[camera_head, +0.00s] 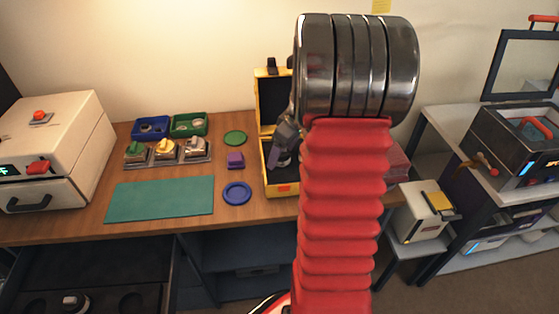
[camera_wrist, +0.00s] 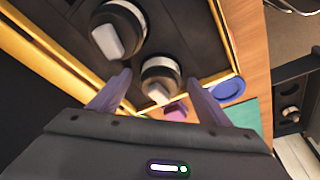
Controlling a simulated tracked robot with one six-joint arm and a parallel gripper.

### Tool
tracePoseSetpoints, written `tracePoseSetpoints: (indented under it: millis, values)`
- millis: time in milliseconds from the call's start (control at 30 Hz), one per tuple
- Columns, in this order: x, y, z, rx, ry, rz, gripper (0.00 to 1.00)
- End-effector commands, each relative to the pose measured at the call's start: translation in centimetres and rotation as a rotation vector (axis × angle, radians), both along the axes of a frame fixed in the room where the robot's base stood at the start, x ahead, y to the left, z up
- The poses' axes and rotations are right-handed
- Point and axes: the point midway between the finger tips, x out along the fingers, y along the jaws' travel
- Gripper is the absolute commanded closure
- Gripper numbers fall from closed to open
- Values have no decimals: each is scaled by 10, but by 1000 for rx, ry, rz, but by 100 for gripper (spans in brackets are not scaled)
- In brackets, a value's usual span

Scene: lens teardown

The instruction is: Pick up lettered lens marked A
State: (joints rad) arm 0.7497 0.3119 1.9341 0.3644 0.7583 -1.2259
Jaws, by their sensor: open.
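The open yellow case (camera_head: 283,188) stands on the desk, and its dark inside fills much of the wrist view (camera_wrist: 70,18). Two round dark lens pieces with pale rings and grey tabs sit in it: a larger one (camera_wrist: 118,30) at upper left and a smaller one (camera_wrist: 160,76) lower down. I can read no letter A on either. My gripper (camera_wrist: 159,75) is open, its purple fingers on either side of the smaller piece, holding nothing. In the head view my gripper (camera_head: 280,148) is over the case, partly hidden by my arm.
On the desk left of the case are a purple block (camera_head: 235,160), a blue ring (camera_head: 237,194), a green disc (camera_head: 235,138), a teal mat (camera_head: 160,199), blue (camera_head: 151,128) and green (camera_head: 189,125) trays, and a rack (camera_head: 167,155) with several pieces. The case lid (camera_head: 273,97) stands upright behind.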

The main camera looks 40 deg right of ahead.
Motion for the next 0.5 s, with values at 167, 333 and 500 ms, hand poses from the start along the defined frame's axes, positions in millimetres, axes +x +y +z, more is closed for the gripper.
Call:
tracePoseSetpoints:
  millis: [167, 333, 500]
  values:
    - [0, 0, 0, 0, 0, 0, 29]
    - [0, 0, 0, 0, 0, 0, 38]
    - [0, 0, 0, 0, 0, 0, 49]
